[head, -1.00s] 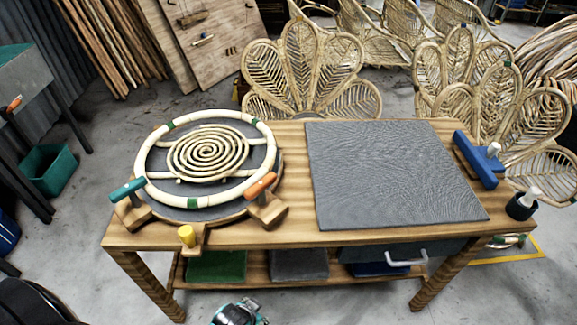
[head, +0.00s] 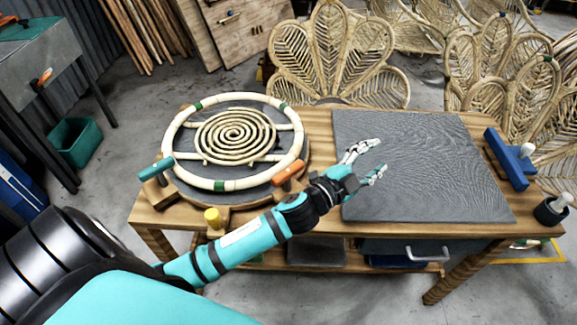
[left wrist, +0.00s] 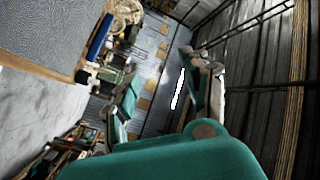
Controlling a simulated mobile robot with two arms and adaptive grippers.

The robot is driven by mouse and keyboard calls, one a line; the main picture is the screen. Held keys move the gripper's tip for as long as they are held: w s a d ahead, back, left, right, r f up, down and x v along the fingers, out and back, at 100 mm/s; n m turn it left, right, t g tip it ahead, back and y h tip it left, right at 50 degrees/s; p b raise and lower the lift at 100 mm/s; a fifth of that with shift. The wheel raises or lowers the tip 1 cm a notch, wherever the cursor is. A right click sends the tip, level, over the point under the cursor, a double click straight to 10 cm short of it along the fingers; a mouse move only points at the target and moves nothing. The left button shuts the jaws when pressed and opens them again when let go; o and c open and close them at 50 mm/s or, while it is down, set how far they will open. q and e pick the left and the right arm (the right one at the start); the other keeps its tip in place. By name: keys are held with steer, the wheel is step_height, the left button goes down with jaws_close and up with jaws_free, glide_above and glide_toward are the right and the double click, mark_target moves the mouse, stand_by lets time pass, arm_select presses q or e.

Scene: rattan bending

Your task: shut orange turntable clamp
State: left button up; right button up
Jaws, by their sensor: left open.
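The orange turntable clamp (head: 289,173) is at the front right of the round turntable, its orange handle tilted up to the right. The turntable (head: 182,186) carries a pale rattan ring (head: 243,184) with a spiral (head: 236,136) inside. A teal-handled clamp (head: 156,170) stands at its front left and a yellow knob (head: 214,217) at its front. My left gripper (head: 379,159) is open and empty, over the grey mat just right of the orange clamp. My left forearm and wrist pass close in front of the clamp and hide part of its base. The left wrist view shows the open fingers (left wrist: 165,95).
The grey mat (head: 430,150) covers the right half of the wooden table (head: 325,218) and is otherwise bare. A blue tool (head: 509,160) and a dark cup (head: 550,211) stand at the right edge. Rattan chair backs (head: 335,65) stand behind.

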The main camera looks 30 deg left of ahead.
arm_select(q)
steer(key=d+r+m+g+h, duration=0.4)
steer(key=d+r+m+h, duration=0.5)
steer(key=m, duration=0.3)
steer(key=m+g+y, duration=1.4)
steer(key=y, duration=0.1)
glide_above(288, 170)
step_height(288, 170, down, 3)
step_height(288, 170, down, 17)
steer(key=p, duration=0.4)
steer(key=shift+c, duration=0.4)
jaws_close()
